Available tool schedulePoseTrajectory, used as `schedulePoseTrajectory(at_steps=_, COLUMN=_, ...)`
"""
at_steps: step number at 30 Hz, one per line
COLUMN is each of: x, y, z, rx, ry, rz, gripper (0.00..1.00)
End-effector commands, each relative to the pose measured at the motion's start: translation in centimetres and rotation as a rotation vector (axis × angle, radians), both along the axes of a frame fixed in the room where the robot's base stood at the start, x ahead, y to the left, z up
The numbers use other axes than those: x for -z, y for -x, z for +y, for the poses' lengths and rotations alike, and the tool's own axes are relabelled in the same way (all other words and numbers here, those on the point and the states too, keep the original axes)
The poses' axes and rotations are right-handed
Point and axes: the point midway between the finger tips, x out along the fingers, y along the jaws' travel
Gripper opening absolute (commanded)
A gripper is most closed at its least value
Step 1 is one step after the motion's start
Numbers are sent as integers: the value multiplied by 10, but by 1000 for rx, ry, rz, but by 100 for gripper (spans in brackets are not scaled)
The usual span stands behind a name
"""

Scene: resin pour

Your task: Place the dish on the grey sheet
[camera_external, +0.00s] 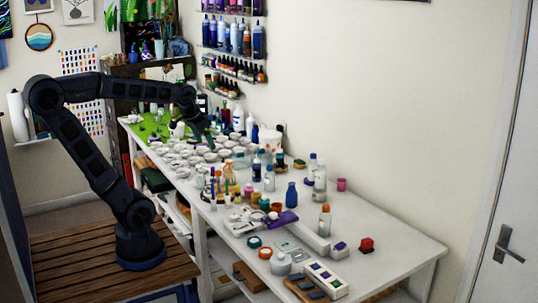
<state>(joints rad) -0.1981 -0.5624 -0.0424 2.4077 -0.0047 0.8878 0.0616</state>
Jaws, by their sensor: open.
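Several small white dishes (184,160) stand close together on the left half of the long white table. I cannot tell which one is the task's dish. My gripper (209,142) is over the far part of this group, pointing down. It is small and dark here. Its jaws are open, and I see no dish held in it. Whether it touches a dish is too small to tell. A flat greyish piece (287,244) lies near the front of the table; I cannot tell if it is the grey sheet.
Bottles and jars (268,178) crowd the middle of the white table (392,238). A blue bottle (291,195) and an orange-capped bottle (324,220) stand upright. A green mat (150,128) covers the far end.

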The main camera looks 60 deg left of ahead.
Motion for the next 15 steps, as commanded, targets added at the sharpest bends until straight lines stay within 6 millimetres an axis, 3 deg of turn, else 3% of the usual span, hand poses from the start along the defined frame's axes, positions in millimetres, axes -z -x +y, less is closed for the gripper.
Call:
schedulePoseTrajectory(at_steps=1, x=3, y=16, z=-12, rx=24, ry=7, rz=-5, gripper=91)
schedulePoseTrajectory(at_steps=6, x=15, y=56, z=-35, rx=75, ry=29, rz=-2, gripper=91)
schedulePoseTrajectory(at_steps=10, x=23, y=74, z=-44, rx=98, ry=40, rz=1, gripper=91)
schedulePoseTrajectory(at_steps=15, x=26, y=81, z=-47, rx=107, ry=45, rz=4, gripper=91)
